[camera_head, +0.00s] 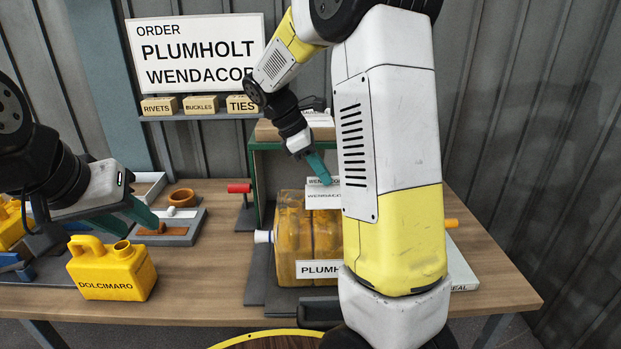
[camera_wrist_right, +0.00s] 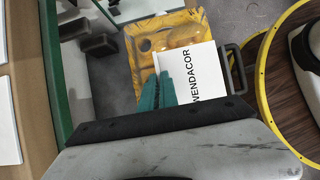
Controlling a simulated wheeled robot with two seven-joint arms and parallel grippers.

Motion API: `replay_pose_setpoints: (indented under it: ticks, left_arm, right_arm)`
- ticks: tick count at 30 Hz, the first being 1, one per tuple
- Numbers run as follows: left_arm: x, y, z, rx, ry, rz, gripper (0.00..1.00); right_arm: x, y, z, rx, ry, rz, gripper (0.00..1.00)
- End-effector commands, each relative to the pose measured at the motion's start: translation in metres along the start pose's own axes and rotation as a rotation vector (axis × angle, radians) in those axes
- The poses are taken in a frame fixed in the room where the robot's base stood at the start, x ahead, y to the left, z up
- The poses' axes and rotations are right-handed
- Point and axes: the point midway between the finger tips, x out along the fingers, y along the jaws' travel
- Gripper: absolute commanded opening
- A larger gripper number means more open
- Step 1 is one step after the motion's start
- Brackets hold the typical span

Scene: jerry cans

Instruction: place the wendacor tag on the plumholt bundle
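The plumholt bundle (camera_head: 291,226), dirty yellow cans with a PLUMHOLT label, stands upright in the green-framed stand. The white wendacor tag (camera_head: 322,197) is at the bundle's upper part; it also shows in the right wrist view (camera_wrist_right: 190,75), over the yellow bundle top (camera_wrist_right: 150,42). My right gripper (camera_head: 318,169) comes down from above, its teal fingers close together at the tag's edge, seemingly pinching it. I cannot tell whether the tag touches the bundle.
An order board (camera_head: 196,50) reads PLUMHOLT WENDACOR above a shelf with small boxes (camera_head: 200,105). The green frame (camera_head: 255,170) with a red knob (camera_head: 239,188) stands around the bundle. A grey tray (camera_head: 180,228) lies left. My right arm hides the bundle's right side.

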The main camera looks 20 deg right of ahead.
Motion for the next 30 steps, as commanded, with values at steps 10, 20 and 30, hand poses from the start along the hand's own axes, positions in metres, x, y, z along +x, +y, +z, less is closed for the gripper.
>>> replay_pose_setpoints:
  ticks: [10,20,30]
  left_arm:
    - [0.000,0.000,0.000,0.000,0.000,0.000,0.36]
    - [0.000,0.000,0.000,0.000,0.000,0.000,0.36]
    - [0.000,0.000,0.000,0.000,0.000,0.000,0.36]
  right_arm:
    - [0.014,0.022,0.007,-0.001,-0.001,-0.002,0.00]
    - [0.038,0.022,-0.008,0.001,0.001,0.002,0.00]
    - [0.041,0.022,-0.010,0.001,0.001,0.002,0.24]
